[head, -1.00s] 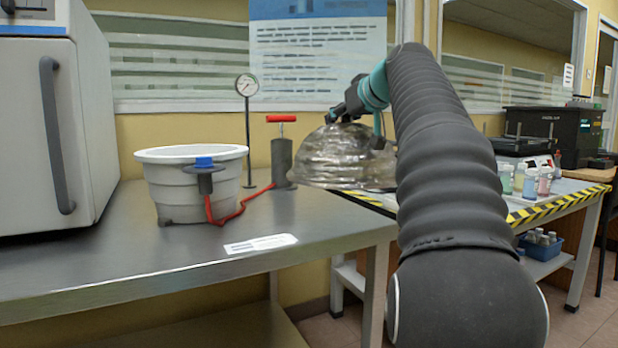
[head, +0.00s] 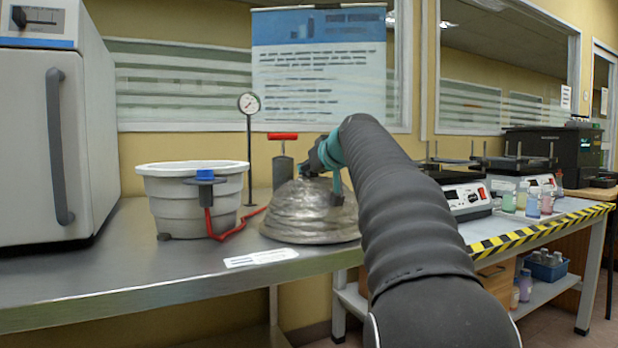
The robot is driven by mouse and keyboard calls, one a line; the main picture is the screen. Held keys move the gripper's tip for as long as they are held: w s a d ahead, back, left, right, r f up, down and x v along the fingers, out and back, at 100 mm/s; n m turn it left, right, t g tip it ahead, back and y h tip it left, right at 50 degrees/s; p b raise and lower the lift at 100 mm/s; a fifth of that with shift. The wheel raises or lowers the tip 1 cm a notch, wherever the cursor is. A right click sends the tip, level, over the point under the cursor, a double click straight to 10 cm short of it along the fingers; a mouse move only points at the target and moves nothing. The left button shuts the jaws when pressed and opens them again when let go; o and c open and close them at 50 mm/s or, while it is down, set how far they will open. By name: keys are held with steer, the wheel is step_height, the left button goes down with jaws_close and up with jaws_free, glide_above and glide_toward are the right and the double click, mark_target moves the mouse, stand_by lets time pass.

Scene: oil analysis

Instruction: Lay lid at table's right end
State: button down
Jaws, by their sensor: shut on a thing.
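The lid (head: 305,216) is a grey, ribbed metal dome. It is at the right end of the steel table (head: 120,280), upright with its rim low at the tabletop; I cannot tell whether the rim rests fully on it. My gripper (head: 318,172) is at the top of the lid and shut on it. The gripped spot is partly hidden by the gripper and my arm. My arm also hides the lid's right edge and the table's right corner.
A grey tub (head: 170,205) with a red hose stands left of the lid. A pump with a red handle (head: 282,137) and a gauge on a post (head: 248,103) stand behind. A white label (head: 262,258) lies in front. A striped-edge bench (head: 540,232) with instruments is at right.

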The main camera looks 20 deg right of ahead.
stand_by(0.3)
steer(key=c, duration=1.4)
jaws_free()
steer(key=shift+f, duration=0.2)
steer(key=o, duration=0.7)
steer(key=shift+r, duration=0.1)
steer(key=shift+c, duration=0.2)
steer(key=shift+r, duration=0.1)
steer(key=shift+s+r, duration=0.15)
steer(key=shift+s, duration=0.1)
steer(key=v, duration=1.1)
steer(key=shift+s, duration=0.25)
